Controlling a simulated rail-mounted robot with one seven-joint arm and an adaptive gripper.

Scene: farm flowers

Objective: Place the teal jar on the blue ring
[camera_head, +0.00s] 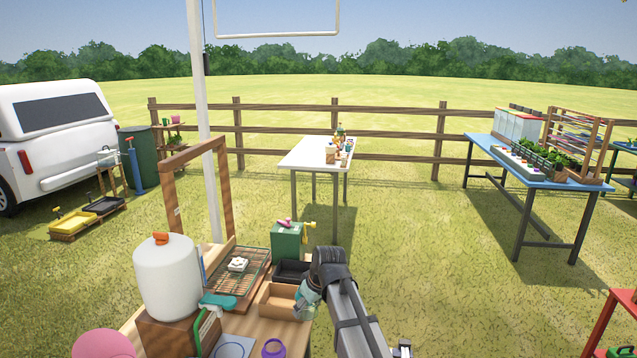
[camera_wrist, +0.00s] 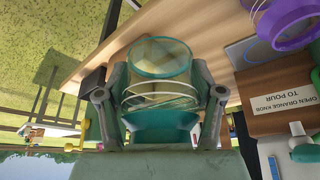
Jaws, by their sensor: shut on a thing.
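The teal jar (camera_wrist: 158,62) is clear with teal bands and sits between the two fingers of my gripper (camera_wrist: 160,100) in the wrist view. My gripper is shut on it. In the head view the jar (camera_head: 303,311) shows at the end of my arm, beside the tan box at the table's right side. The blue ring (camera_head: 233,347) lies on a grey pad at the table's front, cut by the picture's lower edge. Part of the ring (camera_wrist: 243,51) also shows at the right in the wrist view, apart from the jar.
A purple jar (camera_head: 273,348) stands right of the ring. A white dispenser (camera_head: 167,280) on a wooden stand is to its left. Behind are a tan box (camera_head: 280,300), a black tray (camera_head: 292,272), a wire rack (camera_head: 238,283) and a green box (camera_head: 287,242).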

